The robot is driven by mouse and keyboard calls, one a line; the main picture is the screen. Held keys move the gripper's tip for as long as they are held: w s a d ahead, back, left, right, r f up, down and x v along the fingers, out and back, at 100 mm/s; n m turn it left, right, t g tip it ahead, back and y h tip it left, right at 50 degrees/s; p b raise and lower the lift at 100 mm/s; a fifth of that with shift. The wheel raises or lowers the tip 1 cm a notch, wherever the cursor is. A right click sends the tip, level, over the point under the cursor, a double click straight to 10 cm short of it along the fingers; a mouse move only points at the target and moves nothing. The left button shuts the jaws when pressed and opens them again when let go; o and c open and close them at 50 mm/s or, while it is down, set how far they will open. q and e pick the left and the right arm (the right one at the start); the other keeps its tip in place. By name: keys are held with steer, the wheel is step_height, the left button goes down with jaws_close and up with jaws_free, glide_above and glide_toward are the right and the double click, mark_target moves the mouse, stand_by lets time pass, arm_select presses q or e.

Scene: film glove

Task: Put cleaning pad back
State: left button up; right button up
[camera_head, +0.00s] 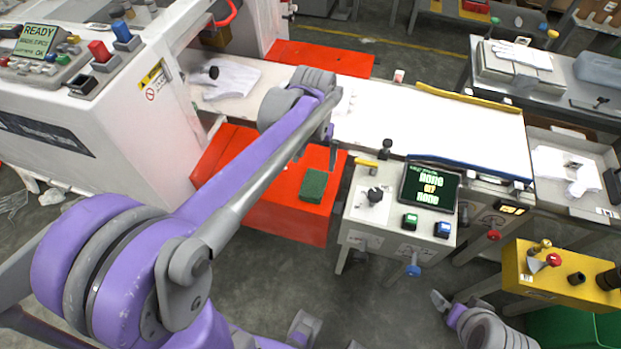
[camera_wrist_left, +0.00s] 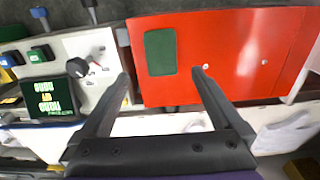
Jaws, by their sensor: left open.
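The green cleaning pad (camera_head: 314,186) lies on the red surface (camera_head: 275,218), close to its right end. In the left wrist view the pad (camera_wrist_left: 160,52) shows whole, just beyond my fingertips. My left gripper (camera_head: 333,155) is above the pad in the head view, partly hidden by its own wrist. In the left wrist view my left gripper (camera_wrist_left: 161,72) is open and empty, its fingers spread wider than the pad. My right gripper (camera_head: 440,300) is low at the right; its jaws are too small to read.
A white control box (camera_head: 385,215) with a knob, buttons and a screen stands right of the red surface. The white conveyor (camera_head: 440,120) runs behind, with white gloves (camera_head: 232,80) on its left part. A yellow box (camera_head: 560,270) stands at the right.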

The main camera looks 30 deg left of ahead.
arm_select(q)
steer(key=s+d+f+m+t, duration=0.1)
steer(key=s+d+t, duration=0.1)
steer(key=s, duration=0.5)
steer(key=s+d+f+m+t, duration=0.1)
steer(key=s+d+f+t, duration=0.1)
steer(key=s, duration=0.6)
steer(key=shift+d+f+m+t, duration=0.15)
steer(key=shift+d+m+t, duration=0.25)
steer(key=shift+d, duration=0.8)
